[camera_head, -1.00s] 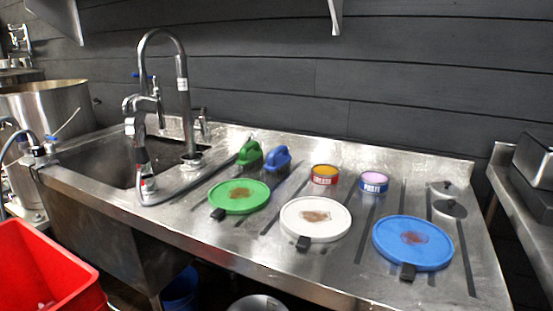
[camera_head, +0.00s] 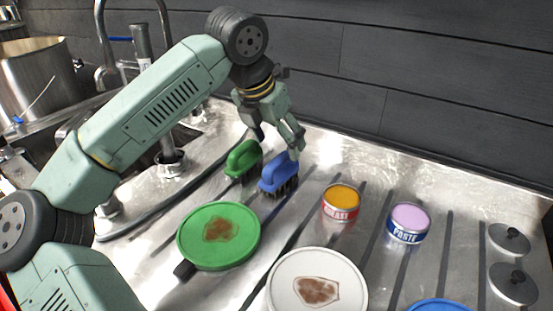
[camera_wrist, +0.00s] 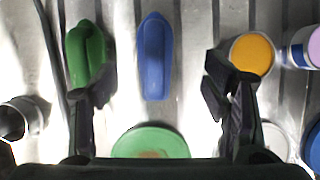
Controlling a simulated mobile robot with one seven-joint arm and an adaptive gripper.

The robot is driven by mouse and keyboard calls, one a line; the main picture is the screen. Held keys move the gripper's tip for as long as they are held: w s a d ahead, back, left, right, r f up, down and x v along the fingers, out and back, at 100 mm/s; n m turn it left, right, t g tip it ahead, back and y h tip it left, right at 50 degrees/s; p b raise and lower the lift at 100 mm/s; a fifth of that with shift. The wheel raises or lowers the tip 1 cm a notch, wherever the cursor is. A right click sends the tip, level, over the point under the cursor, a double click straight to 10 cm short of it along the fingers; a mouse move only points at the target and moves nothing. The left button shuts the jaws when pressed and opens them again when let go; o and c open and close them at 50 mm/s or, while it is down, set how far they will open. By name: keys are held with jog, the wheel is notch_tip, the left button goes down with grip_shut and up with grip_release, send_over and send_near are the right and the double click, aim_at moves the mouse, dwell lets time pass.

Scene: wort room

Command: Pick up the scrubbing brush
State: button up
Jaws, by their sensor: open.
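Two scrubbing brushes stand bristles down on the steel counter: a green one (camera_head: 243,159) and a blue one (camera_head: 278,176) to its right. My gripper (camera_head: 277,146) is open and empty, pointing down just above and behind the brushes, nearest the blue one. In the wrist view, the blue brush (camera_wrist: 154,57) lies lengthwise in the gap between my open fingers (camera_wrist: 160,92), toward the top of the picture. The green brush (camera_wrist: 86,55) is in line with the left finger, which covers its lower end. I see no contact with either brush.
A yellow-topped tin (camera_head: 341,203) and a purple-topped tin (camera_head: 408,223) stand right of the brushes. A hose and tap are at the left, the dark wall behind.

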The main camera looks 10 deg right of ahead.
send_over(283, 169)
jog(key=s+a, duration=0.1)
jog(key=s, duration=0.1)
jog(key=f, duration=0.4)
jog(key=shift+w+a+f+p, duration=0.15)
jog(key=shift+w+f+p, duration=0.15)
jog(key=shift+p, duration=0.1)
jog(key=shift+p+x, duration=0.95)
jog(key=shift+x, duration=1.95)
jog(key=shift+a, duration=0.2)
jog(key=shift+c, duration=0.5)
jog(key=c, duration=1.2)
